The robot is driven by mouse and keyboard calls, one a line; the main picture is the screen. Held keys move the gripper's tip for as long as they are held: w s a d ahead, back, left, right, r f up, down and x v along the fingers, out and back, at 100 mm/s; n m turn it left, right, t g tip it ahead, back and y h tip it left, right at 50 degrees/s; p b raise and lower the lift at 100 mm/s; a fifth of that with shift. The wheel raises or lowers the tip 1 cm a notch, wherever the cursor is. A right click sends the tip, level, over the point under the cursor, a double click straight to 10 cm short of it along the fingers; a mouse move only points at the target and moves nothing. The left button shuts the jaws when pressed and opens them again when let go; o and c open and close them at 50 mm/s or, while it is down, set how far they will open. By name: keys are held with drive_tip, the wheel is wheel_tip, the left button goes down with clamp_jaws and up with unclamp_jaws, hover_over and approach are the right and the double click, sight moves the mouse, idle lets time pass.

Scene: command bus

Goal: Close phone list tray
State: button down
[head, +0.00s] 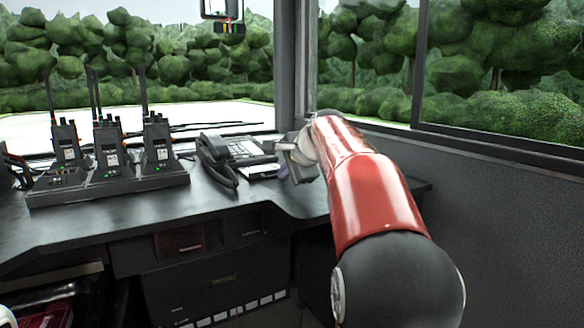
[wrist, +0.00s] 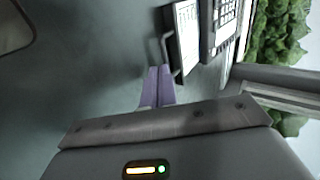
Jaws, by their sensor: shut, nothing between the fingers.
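The phone list tray (wrist: 187,38) shows in the wrist view as a thin dark-edged tray with a white printed sheet. It sticks out from under the desk phone (wrist: 225,22), with a thin bar along its outer edge. In the head view, the tray (head: 264,171) lies at the front right of the black phone (head: 232,150). My gripper (wrist: 159,68) has pale purple fingers pressed together, empty, close beside the tray's outer edge. I cannot tell whether they touch it. In the head view, my gripper is largely hidden by my red arm.
Several black radios with antennas stand in a charger dock (head: 110,185) left of the phone. The dark desk (head: 130,215) has bare room in front of the dock. A window post (head: 296,60) and side wall (head: 500,220) bound the right side.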

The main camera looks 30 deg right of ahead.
sight(261, 168)
drive_tip(key=shift+w+f, duration=0.25)
drive_tip(key=shift+w, duration=0.1)
drive_tip(key=w+p, duration=0.4)
drive_tip(key=w, duration=0.1)
drive_tip(key=w+p, duration=0.4)
drive_tip(key=w, duration=0.1)
drive_tip(key=shift+a+r, duration=0.15)
drive_tip(key=shift+a, duration=0.05)
drive_tip(key=shift+w, duration=0.25)
